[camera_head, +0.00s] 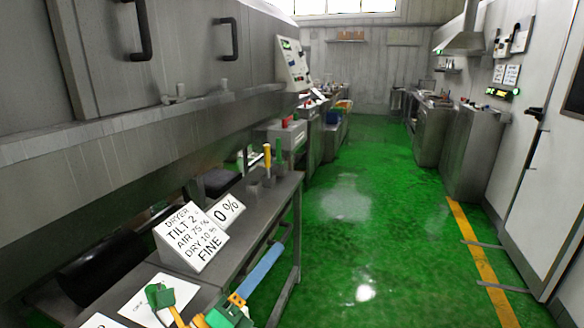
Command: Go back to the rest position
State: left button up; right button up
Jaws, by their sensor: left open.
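My left gripper (196,304) shows at the bottom edge, with green and yellow parts on both sides of a gap. It is open, and I see nothing held between its fingers. It is in front of the near end of the grey metal bench (262,205), over or close to the white paper sheets there. The lower part of the gripper is cut off by the picture's edge. My right gripper is not in view.
A sign headed DRYER (192,236) and a 0 % sign (228,210) stand on the bench. Yellow-handled (267,158) and green-handled (279,153) tools stand behind them. A large steel machine (170,130) overhangs the left. The green floor (350,230) is clear; counters and a white door (535,190) line the right.

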pick_arm(q)
jog(key=s+a+f+n+g+y, duration=0.25)
jog(key=a+f+n+y, duration=0.4)
jog(key=f+n, duration=0.4)
jog(key=s+a+f+n+g+y, duration=0.25)
jog(key=a+f+n+y, duration=0.45)
jog(key=n, duration=0.6)
jog(key=s+f+n+g, duration=0.35)
jog(key=s+f, duration=0.25)
jog(key=s, duration=0.3)
jog(key=s+f+n+g, duration=0.3)
jog(key=s+f+g, duration=0.25)
jog(key=s, duration=0.35)
notch_tip(320, 180, down, 16)
jog(key=s+g, duration=0.1)
jog(key=s, duration=0.1)
jog(key=s+a+f+g, duration=0.1)
jog(key=s+f, duration=1.1)
jog(key=shift+s+a, duration=0.15)
jog(key=shift+s, duration=0.05)
